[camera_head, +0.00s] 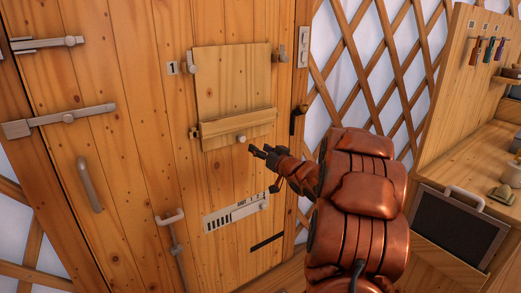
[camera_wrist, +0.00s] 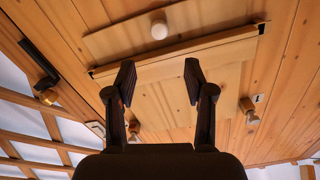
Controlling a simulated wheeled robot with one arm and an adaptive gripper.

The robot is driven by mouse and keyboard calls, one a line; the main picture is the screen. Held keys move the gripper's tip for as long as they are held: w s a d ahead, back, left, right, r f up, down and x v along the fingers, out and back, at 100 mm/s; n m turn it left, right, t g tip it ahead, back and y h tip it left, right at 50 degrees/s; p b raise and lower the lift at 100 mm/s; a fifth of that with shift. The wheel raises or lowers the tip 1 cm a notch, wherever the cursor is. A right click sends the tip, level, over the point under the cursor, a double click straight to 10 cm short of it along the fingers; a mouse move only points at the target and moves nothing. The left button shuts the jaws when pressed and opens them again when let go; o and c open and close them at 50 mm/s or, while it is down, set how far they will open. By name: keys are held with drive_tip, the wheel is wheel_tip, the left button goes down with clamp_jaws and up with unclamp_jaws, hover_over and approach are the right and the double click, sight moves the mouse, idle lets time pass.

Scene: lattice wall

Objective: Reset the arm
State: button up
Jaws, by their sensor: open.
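My arm (camera_head: 355,190), in reddish-brown padded covering, reaches from the lower right toward the wooden door. My gripper (camera_head: 256,151) is in front of the door, just below and right of the small hatch panel's lower ledge. In the wrist view my gripper (camera_wrist: 160,82) has its two dark fingers spread apart with nothing between them. The wooden hatch panel (camera_head: 232,82) lies against the door, with a ledge (camera_head: 238,129) and a pale round knob (camera_head: 241,138) along its bottom. The knob also shows in the wrist view (camera_wrist: 159,29), beyond the fingertips. I cannot see any contact.
The door has metal latches (camera_head: 60,121), a curved handle (camera_head: 89,184), a lower lever (camera_head: 170,217) and a slotted vent plate (camera_head: 236,211). A black handle (camera_head: 298,118) sits at its right edge. A lattice wall (camera_head: 365,55) and a wooden workbench (camera_head: 485,150) stand right.

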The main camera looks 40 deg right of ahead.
drive_tip(key=shift+a, duration=0.1)
idle(0.3)
drive_tip(key=s+a+f+g+h, duration=0.1)
drive_tip(key=s+a+f+g, duration=0.35)
drive_tip(key=s+a, duration=0.2)
drive_tip(key=s+a+f+g+h, duration=0.2)
drive_tip(key=s+a+f+g, duration=0.3)
drive_tip(key=a, duration=0.3)
drive_tip(key=s+a+f+n+g+y, duration=0.1)
drive_tip(key=s+a+g, duration=0.4)
drive_tip(key=s, duration=0.5)
drive_tip(key=s+a+n+g+y, duration=0.1)
drive_tip(key=s+a+g+y, duration=0.1)
drive_tip(key=s+a, duration=0.7)
drive_tip(key=s+a+f+n+g+y, duration=0.1)
drive_tip(key=s+a+g, duration=0.35)
drive_tip(key=s, duration=0.65)
wheel_tip(320, 180, up, 18)
drive_tip(key=s+a+t+p, duration=0.1)
drive_tip(key=p, duration=1.5)
drive_tip(key=shift+s+a+n, duration=0.3)
drive_tip(key=shift+s+a, duration=0.1)
